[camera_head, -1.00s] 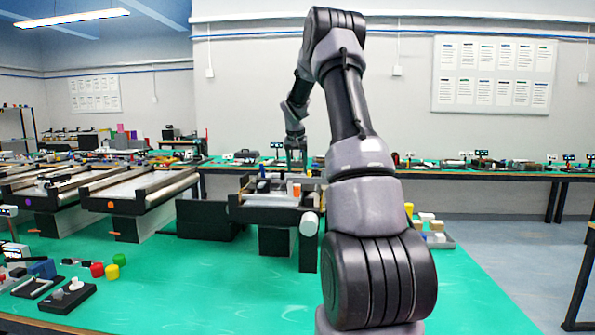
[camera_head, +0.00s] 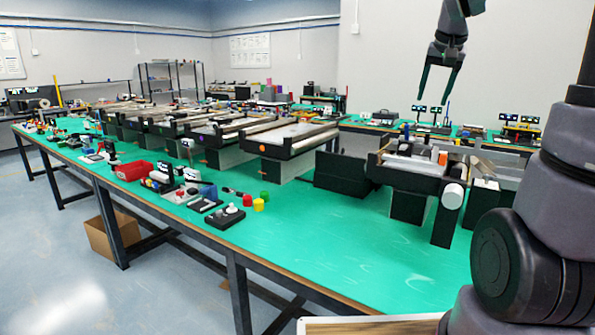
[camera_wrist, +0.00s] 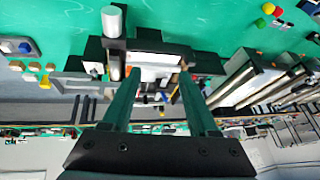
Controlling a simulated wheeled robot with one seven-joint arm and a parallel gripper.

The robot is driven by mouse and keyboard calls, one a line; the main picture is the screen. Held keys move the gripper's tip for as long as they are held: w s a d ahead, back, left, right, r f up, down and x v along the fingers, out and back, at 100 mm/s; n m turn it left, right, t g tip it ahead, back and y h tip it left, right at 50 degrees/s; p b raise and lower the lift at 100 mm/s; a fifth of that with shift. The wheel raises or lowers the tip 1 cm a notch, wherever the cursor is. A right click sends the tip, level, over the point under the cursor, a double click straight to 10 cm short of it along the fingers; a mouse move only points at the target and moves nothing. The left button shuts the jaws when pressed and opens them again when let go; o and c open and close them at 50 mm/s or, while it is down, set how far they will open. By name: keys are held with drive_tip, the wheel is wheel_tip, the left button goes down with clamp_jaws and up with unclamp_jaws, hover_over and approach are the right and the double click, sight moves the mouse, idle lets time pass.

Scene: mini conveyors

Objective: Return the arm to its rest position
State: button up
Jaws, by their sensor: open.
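My gripper (camera_head: 438,80) hangs in the air at the upper right of the head view, fingers pointing down, above the back part of the table. Its two fingers are apart and nothing is between them. In the wrist view my gripper (camera_wrist: 160,100) shows both green-tinted fingers spread, with empty space between. Beyond and below it lies the short conveyor unit with a white roller (camera_head: 453,195). The same roller shows in the wrist view (camera_wrist: 113,20). My arm stands at the right edge of the head view.
The green table (camera_head: 340,240) is bare in its front middle. Several mini conveyors (camera_head: 290,138) stand in a row across it. A red bin (camera_head: 134,170) and a button box (camera_head: 225,217) are near the front edge. A cardboard box (camera_head: 103,238) is on the floor under the table.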

drive_tip(key=s+a+y, duration=0.1)
drive_tip(key=s+a, duration=0.2)
drive_tip(key=s, duration=0.4)
drive_tip(key=s+a+f+t+y, duration=0.1)
drive_tip(key=s+a, duration=0.2)
drive_tip(key=s, duration=0.4)
drive_tip(key=s+a+n, duration=0.1)
drive_tip(key=s+a, duration=0.3)
drive_tip(key=s, duration=0.3)
drive_tip(key=shift+s+f+t+y, duration=0.25)
drive_tip(key=shift+f+t+y, duration=0.05)
drive_tip(key=shift+y, duration=0.1)
idle(1.2)
